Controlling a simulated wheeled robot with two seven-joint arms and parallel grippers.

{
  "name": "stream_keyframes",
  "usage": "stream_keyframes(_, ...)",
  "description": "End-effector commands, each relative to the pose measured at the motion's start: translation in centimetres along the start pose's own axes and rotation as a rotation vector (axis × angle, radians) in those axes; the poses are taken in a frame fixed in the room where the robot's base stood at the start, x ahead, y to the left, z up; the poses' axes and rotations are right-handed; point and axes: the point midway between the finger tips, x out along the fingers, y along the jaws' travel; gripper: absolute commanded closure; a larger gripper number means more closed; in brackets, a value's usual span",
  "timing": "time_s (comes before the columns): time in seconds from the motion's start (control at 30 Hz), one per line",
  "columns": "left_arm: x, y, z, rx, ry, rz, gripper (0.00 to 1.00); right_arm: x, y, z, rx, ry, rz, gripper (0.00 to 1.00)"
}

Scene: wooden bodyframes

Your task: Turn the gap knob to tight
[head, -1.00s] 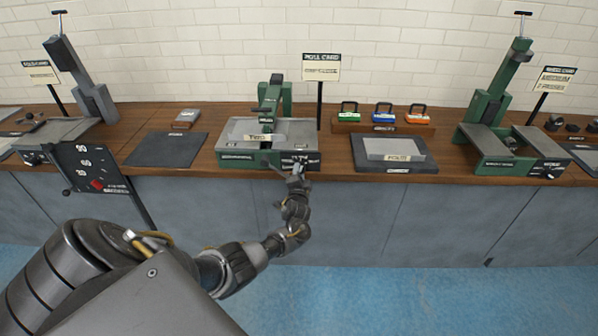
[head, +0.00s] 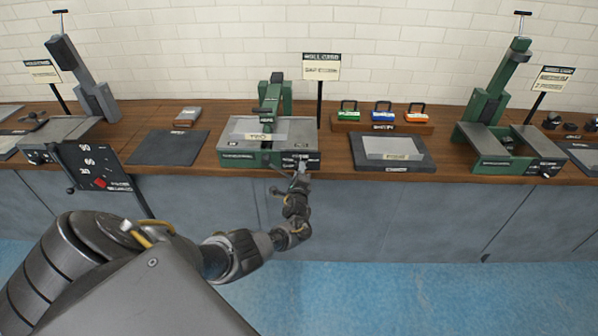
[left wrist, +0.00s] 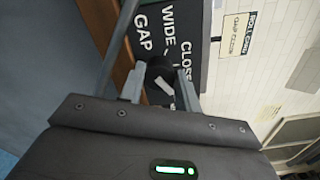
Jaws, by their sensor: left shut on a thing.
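The green press with a grey bed (head: 240,127) stands in the middle of the bench. Its black front panel (left wrist: 188,20) reads GAP, WIDE and a word beginning CLOS in the left wrist view. The black gap knob (left wrist: 158,70) with a white pointer mark sits on that panel. My left gripper (left wrist: 161,88) is shut on the knob, one finger on each side of it. In the head view my left gripper (head: 300,170) reaches the right part of the press front and hides most of the knob. My right gripper is out of view.
A lever with a dark knob end (head: 275,190) hangs at the press front, left of my gripper. A sign (head: 320,67) stands behind. A dark mat (head: 168,149) lies left; a dark tray (head: 416,163) and colored blocks (head: 383,112) lie right.

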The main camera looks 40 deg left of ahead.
Motion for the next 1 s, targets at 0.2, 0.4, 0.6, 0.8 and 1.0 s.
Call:
stream_keyframes(0.2, -0.05, 0.04, -0.06, 0.037, 0.001, 0.001, 0.90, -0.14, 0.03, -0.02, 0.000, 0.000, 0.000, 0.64)
stream_keyframes(0.4, -0.05, 0.07, -0.07, 0.044, 0.001, 0.001, 0.90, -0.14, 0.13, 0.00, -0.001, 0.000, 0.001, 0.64)
stream_keyframes(0.6, -0.05, 0.08, -0.06, 0.044, 0.001, 0.002, 0.90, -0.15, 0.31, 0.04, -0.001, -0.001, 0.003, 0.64)
stream_keyframes(0.8, -0.04, 0.05, -0.05, 0.043, 0.001, 0.001, 0.45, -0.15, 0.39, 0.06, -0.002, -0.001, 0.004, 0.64)
stream_keyframes(1.0, -0.02, 0.01, -0.03, 0.042, 0.001, 0.001, 0.45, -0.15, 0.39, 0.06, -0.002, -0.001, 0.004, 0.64)
